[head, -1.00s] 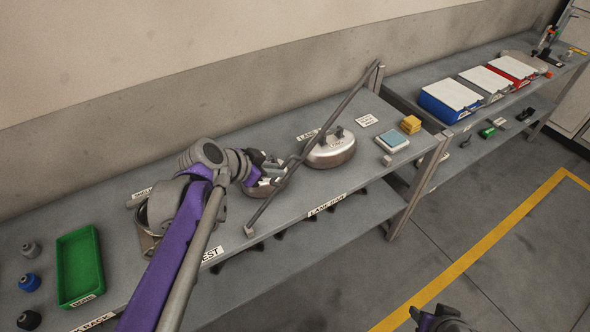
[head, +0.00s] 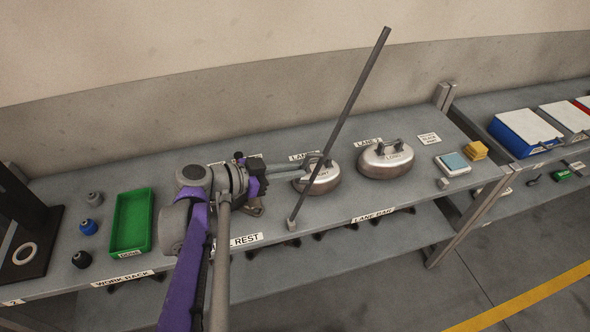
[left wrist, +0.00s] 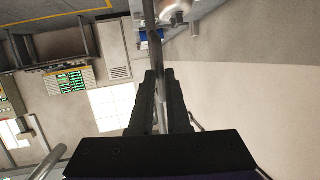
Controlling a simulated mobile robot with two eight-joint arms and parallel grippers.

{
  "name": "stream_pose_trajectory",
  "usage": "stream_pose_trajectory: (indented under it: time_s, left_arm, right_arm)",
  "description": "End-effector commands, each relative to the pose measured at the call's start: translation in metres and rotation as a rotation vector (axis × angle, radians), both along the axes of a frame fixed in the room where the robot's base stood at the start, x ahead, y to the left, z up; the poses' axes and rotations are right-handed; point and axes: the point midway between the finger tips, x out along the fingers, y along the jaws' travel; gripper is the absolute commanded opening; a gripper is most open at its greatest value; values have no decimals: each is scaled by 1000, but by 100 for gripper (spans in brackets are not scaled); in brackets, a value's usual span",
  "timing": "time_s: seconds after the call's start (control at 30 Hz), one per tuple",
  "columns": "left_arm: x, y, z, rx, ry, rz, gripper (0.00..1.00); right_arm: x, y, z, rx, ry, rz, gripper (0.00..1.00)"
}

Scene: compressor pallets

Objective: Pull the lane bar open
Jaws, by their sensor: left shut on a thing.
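The lane bar (head: 355,95) is a long thin grey rod. Its lower end sits at a small block (head: 292,224) on the bench's front edge, and it slants up and right, its top in front of the wall. My left gripper (head: 326,161) is shut on the bar's lower part. In the left wrist view the bar (left wrist: 150,30) runs between the two dark fingers of my left gripper (left wrist: 158,75). A "LANE BAR" label (head: 373,216) is on the bench's front edge. My right gripper is out of view.
Two silver domed units, one behind the bar (head: 318,184) and one right of it (head: 385,163), stand on the bench. A green tray (head: 131,222) is at left.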

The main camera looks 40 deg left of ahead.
Motion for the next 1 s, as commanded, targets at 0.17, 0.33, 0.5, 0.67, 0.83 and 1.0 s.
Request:
stream_pose_trajectory:
  time_s: [0.17,0.33,0.5,0.67,0.83,1.0]
  left_arm:
    - [-1,0,-2,3,3,0,0]
    - [0,0,-2,3,3,0,32]
    - [0,0,-1,2,4,0,45]
    - [0,0,-1,1,3,0,45]
    - [-7,4,3,2,2,3,45]
    - [-31,17,13,3,0,7,45]
  right_arm:
    - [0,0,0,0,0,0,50]
    - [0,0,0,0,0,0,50]
    - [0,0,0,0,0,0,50]
    - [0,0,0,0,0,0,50]
    - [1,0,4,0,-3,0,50]
    - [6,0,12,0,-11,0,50]
